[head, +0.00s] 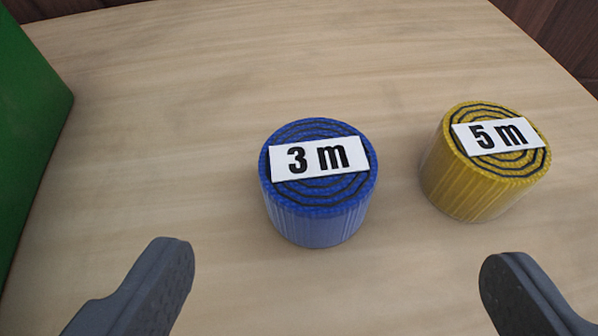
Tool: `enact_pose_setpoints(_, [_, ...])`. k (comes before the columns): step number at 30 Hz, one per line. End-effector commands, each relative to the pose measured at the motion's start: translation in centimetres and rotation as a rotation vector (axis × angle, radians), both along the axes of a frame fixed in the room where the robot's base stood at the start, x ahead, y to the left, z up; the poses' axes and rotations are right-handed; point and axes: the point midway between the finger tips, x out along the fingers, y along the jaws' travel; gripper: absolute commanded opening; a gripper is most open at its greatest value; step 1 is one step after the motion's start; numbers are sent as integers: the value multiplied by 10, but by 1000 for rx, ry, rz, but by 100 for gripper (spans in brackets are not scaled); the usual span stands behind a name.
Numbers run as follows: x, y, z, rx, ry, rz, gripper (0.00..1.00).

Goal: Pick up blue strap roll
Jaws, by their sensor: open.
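The blue strap roll (318,218) stands upright on the wooden table, near the middle of the head view. A white label reading "3 m" lies across its coiled top. My gripper (335,275) is open and empty, with one grey finger at the lower left and the other at the lower right. The blue roll appears beyond the fingertips, between them in the picture and a little left of the middle of the gap. Neither finger appears to touch it.
A yellow strap roll (465,188) labelled "5 m" stands upright to the right of the blue one, with a small gap between. A green object (28,120) rises at the left edge. The pale wooden table (220,70) is bare behind the rolls.

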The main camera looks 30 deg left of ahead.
Motion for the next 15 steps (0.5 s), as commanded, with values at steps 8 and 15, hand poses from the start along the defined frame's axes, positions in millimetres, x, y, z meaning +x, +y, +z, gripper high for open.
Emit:
enact_pose_setpoints(8, [38, 19, -25, 0, -1, 1, 85])
enact_pose_setpoints(15, [47, 25, -33, -2, 4, 0, 85])
